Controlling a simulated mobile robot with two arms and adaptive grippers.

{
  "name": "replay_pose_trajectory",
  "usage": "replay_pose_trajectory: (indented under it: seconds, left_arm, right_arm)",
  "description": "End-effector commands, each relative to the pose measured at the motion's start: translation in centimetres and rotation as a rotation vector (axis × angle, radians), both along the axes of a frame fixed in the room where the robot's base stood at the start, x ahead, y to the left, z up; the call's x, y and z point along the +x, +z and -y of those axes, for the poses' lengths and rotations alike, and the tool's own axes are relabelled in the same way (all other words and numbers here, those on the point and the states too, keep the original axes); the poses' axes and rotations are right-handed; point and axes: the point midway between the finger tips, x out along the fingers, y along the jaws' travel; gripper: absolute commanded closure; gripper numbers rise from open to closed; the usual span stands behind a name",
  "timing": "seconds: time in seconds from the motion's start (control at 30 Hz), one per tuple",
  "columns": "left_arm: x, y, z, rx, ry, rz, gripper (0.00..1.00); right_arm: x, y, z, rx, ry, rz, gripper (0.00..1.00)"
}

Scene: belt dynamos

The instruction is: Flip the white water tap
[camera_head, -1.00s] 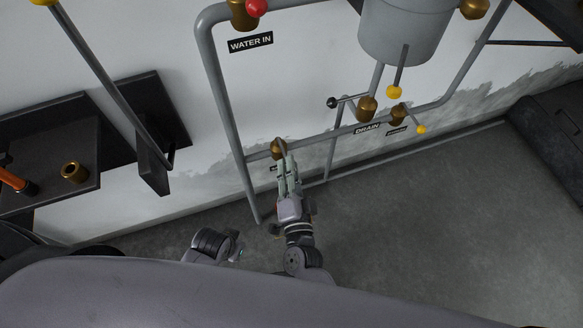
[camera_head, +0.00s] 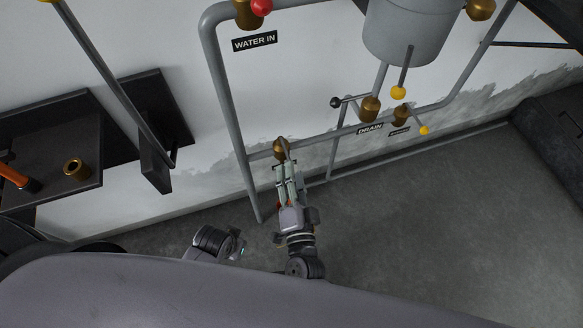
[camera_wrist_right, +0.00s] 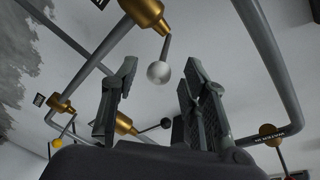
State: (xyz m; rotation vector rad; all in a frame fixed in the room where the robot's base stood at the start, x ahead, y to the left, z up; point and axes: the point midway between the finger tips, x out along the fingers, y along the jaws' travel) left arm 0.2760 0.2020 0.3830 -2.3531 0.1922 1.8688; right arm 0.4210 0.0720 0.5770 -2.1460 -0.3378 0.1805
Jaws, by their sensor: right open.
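The white tap shows in the right wrist view as a white ball (camera_wrist_right: 158,72) on a short lever hanging from a brass valve (camera_wrist_right: 145,12). In the head view, its brass valve (camera_head: 280,149) sits on the low grey pipe; the white ball cannot be made out there. My right gripper (camera_head: 286,168) is just below this valve. In the right wrist view, the open fingers of my right gripper (camera_wrist_right: 160,84) have the ball in the gap between their tips, with no clear contact.
Grey pipes (camera_head: 227,95) run along the wall. A red knob (camera_head: 262,6), a black knob (camera_head: 336,103) and yellow knobs (camera_head: 398,93) stand nearby. A dark shelf (camera_head: 50,150) with a brass fitting (camera_head: 76,168) is at left. The floor (camera_head: 420,220) at right is clear.

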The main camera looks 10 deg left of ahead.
Motion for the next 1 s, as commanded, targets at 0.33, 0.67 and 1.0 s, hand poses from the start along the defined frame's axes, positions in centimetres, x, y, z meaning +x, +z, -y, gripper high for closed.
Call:
replay_pose_trajectory:
  seconds: [0.33,0.67,1.0]
  left_arm:
    - [-0.1,-0.1,0.0,0.0,-0.001,-0.001,1.0]
    - [-0.1,-0.1,0.0,0.002,-0.001,-0.002,1.0]
    - [-0.1,-0.1,0.0,0.002,-0.001,-0.002,1.0]
  right_arm:
    - [-7.0,-0.1,2.2,0.0,0.003,-0.003,0.59]
    - [-9.2,0.0,2.9,0.0,0.001,0.0,0.59]
    - [-9.2,0.0,2.9,0.0,0.002,0.0,0.59]
